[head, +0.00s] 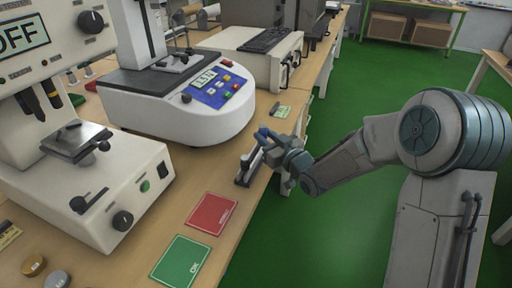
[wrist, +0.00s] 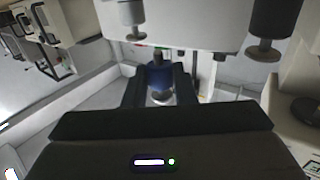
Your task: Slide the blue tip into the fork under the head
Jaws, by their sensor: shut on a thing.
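My gripper (head: 268,148) is at the bench's near edge in the head view, shut on the blue tip (head: 262,134). In the wrist view the blue tip (wrist: 158,76) stands between the two dark fingers, with a round pale disc at its lower end. The left machine's head (head: 50,35) carries a display reading OFF, with dark tips (head: 48,88) hanging under it. My gripper is well to the right of that head, apart from it. I cannot make out the fork clearly in either view.
A second machine with a blue panel (head: 217,88) stands behind. Red (head: 212,213) and green (head: 181,261) mats lie in front. Green floor is open at right.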

